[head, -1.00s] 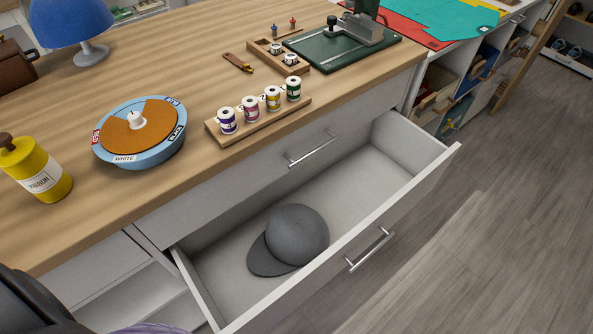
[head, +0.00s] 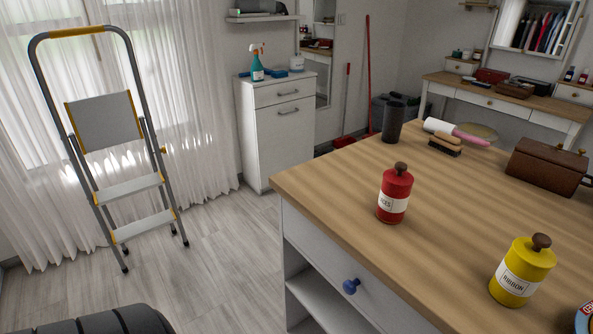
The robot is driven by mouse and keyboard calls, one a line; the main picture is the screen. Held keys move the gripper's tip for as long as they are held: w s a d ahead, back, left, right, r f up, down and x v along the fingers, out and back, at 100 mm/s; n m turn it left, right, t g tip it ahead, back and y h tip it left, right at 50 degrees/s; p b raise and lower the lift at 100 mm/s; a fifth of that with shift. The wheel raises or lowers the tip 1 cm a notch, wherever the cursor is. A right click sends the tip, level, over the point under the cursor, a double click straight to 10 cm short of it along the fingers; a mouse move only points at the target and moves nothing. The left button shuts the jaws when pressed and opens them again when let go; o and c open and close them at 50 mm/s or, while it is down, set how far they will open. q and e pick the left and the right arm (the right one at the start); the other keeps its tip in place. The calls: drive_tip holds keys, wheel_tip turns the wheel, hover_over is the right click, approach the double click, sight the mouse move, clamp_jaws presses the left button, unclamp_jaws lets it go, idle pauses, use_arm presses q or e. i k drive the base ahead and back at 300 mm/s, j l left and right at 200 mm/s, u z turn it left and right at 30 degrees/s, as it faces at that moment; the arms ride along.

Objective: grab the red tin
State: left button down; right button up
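The red tin (head: 394,194) stands upright on the wooden counter top, near its left front edge. It has a white label and a dark brown knob on its lid. A similar yellow tin (head: 521,271) with a label reading RIBBON stands to its right and nearer to me. Neither of my grippers shows in the head view. Nothing touches the red tin.
The counter (head: 445,215) has a blue drawer knob (head: 351,286). Behind the red tin are a dark cylinder (head: 393,120), a brush (head: 445,145), a lint roller (head: 456,132) and a brown box (head: 546,166). A stepladder (head: 113,150) stands left; floor between is clear.

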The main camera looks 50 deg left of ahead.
sight(393, 200)
drive_tip(key=u, duration=0.9)
drive_tip(key=j, duration=0.15)
drive_tip(key=i+z, duration=0.05)
